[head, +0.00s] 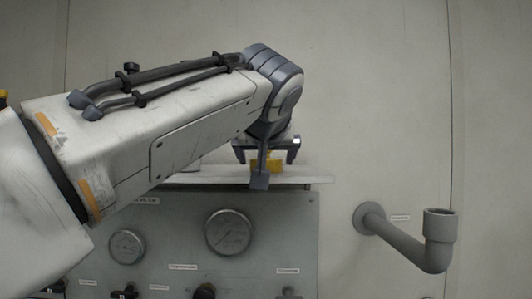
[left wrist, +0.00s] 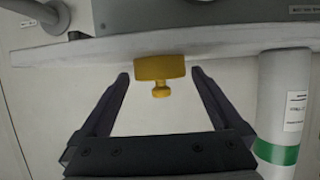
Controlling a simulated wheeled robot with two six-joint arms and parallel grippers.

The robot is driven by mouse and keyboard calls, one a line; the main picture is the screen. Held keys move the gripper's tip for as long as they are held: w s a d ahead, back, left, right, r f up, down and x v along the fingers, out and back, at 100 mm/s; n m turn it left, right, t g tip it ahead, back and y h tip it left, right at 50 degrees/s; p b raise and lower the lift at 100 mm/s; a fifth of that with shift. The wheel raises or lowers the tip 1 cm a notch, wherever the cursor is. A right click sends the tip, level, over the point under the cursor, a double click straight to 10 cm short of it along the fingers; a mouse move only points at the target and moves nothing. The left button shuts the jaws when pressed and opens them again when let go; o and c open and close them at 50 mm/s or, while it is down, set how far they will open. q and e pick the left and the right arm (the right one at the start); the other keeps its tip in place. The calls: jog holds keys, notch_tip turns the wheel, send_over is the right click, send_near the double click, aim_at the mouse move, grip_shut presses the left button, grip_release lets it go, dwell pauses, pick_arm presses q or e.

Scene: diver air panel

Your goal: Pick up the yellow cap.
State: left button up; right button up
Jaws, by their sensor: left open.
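The yellow cap (head: 275,164) sits on the narrow pale shelf (head: 310,180) above the gauge panel, partly hidden by my left gripper in the head view. In the left wrist view the cap (left wrist: 159,67) shows a wide body and a small knob. My left gripper (head: 267,152) is open and empty, with one finger on each side of the cap. In the left wrist view the gripper (left wrist: 160,76) has a gap between each fingertip and the cap, and the tips reach about level with it. My right gripper is not in view.
Below the shelf is the grey panel (head: 165,225) with gauges (head: 228,232) and knobs. A grey elbow pipe (head: 436,250) sticks out at right. The wall above is bare.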

pick_arm(q)
jog(key=shift+x, duration=0.95)
jog(key=c, duration=1.2)
jog(key=shift+r, duration=0.15)
